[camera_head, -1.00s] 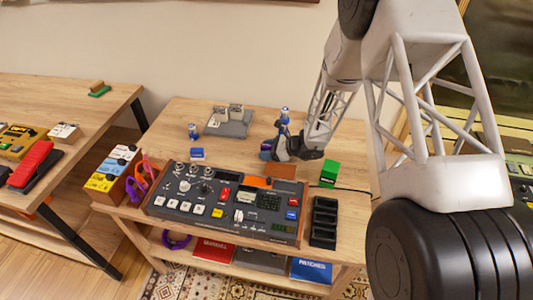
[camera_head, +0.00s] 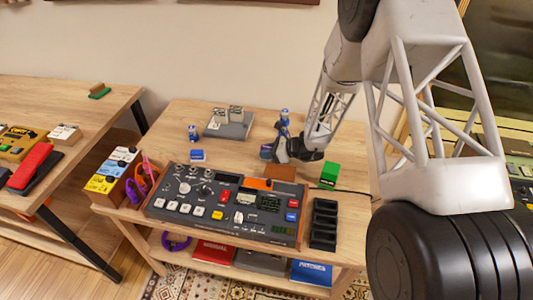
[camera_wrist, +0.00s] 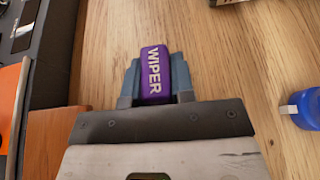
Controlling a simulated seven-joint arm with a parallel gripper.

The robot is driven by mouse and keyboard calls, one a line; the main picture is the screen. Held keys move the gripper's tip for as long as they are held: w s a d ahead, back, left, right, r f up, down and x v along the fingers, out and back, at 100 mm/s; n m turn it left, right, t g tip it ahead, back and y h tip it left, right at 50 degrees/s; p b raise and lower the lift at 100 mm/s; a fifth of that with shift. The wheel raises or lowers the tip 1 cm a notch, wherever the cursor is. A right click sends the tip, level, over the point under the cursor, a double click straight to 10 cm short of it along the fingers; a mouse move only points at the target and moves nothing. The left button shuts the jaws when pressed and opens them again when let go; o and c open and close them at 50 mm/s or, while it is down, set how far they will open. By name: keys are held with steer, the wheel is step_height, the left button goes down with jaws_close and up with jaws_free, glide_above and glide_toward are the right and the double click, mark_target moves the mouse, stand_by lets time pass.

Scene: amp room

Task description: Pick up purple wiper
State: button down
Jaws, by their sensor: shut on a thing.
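The purple wiper (camera_wrist: 155,72), a small block with "WIPER" in white letters, sits between the fingers of my gripper (camera_wrist: 156,75) in the wrist view. The blue-grey fingers are shut on its two sides. In the head view my gripper (camera_head: 270,148) is low over the back half of the table, behind the control console. The wiper is mostly hidden there by the fingers. I cannot tell whether the wiper touches the table.
The console (camera_head: 226,208) stands in front of my gripper, with a brown block (camera_head: 281,172) behind it. A blue-and-white object (camera_wrist: 303,108) is right of my gripper in the wrist view.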

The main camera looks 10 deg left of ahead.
mark_target(266, 147)
steer(key=shift+r, duration=4.95)
